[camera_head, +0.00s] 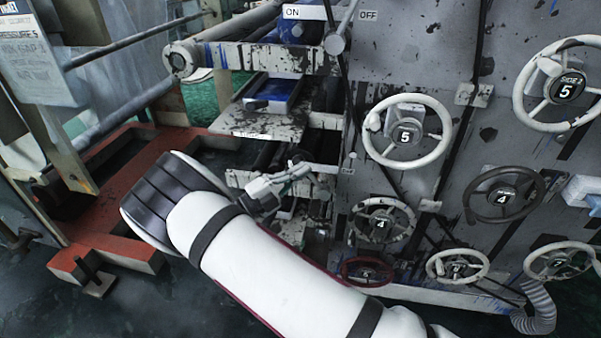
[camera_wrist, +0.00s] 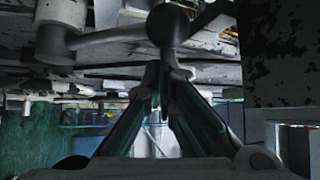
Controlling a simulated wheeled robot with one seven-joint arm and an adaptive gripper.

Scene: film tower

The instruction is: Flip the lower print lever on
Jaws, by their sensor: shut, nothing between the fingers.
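In the head view my gripper (camera_head: 306,170) reaches the lower part of the machine, with its fingers pointing right. In the wrist view my gripper (camera_wrist: 163,72) is shut and empty, its two fingers meeting at the tips. A lever with a dark round knob (camera_wrist: 168,25) is just beyond and above the fingertips there. Its rod runs left to a thick pivot. I cannot tell whether the fingertips touch the knob. In the head view the lower lever is hard to make out behind my gripper. A small, unreadable label (camera_head: 347,170) shows beside it.
An upper lever with a round grey knob (camera_head: 335,43) stands between an ON label (camera_head: 292,12) and an OFF label (camera_head: 368,15). Several numbered handwheels, one a white wheel (camera_head: 407,132), cover the panel at right. A red frame (camera_head: 110,218) stands at left.

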